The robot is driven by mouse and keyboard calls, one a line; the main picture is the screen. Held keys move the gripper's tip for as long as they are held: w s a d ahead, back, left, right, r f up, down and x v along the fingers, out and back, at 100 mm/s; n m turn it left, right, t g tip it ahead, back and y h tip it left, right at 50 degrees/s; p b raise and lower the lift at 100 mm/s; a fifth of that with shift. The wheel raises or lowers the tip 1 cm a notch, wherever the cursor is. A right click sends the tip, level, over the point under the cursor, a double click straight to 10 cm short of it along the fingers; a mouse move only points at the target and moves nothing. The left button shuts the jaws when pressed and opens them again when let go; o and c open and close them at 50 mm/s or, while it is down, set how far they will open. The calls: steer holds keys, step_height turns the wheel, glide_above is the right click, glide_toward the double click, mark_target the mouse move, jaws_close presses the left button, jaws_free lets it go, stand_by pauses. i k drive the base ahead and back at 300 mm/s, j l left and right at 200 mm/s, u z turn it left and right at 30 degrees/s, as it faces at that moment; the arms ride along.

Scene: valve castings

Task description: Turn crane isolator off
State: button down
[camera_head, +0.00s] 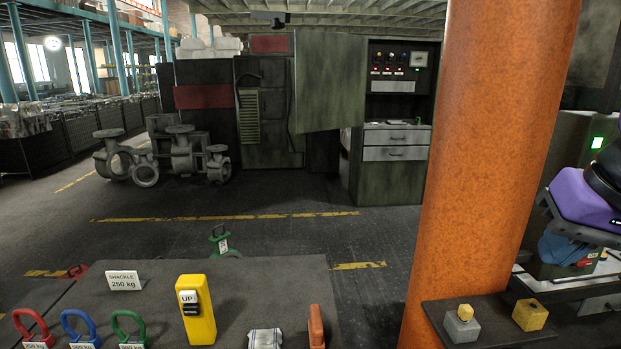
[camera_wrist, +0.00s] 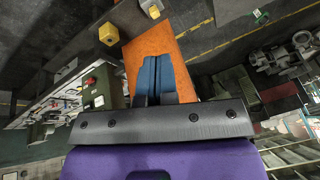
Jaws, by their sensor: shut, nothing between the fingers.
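No label reading crane isolator can be made out. Two small boxes sit on a dark shelf (camera_head: 490,325) by the orange pillar (camera_head: 490,140): a grey box with a yellow knob (camera_head: 462,324) and a yellow box (camera_head: 530,315). The wrist view shows the yellow box (camera_wrist: 109,34) and the grey one (camera_wrist: 150,8) near the top. Their knob positions are too small to read. My gripper (camera_head: 562,252), purple and black with blue fingers, is at the right, above and apart from the boxes. In the wrist view its fingers (camera_wrist: 153,76) are together and empty, before the pillar.
A table (camera_head: 250,280) in front holds a yellow UP pendant (camera_head: 197,308), coloured shackles (camera_head: 75,325) and a "SHACKLE 250 kg" card (camera_head: 124,280). Valve castings (camera_head: 180,150) and a control cabinet (camera_head: 400,110) stand behind open floor.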

mark_target(585, 261)
steer(key=i+l+z, duration=0.2)
steer(key=z, duration=0.25)
steer(key=i+l+z, duration=0.25)
steer(key=z, duration=0.15)
steer(key=l, duration=0.1)
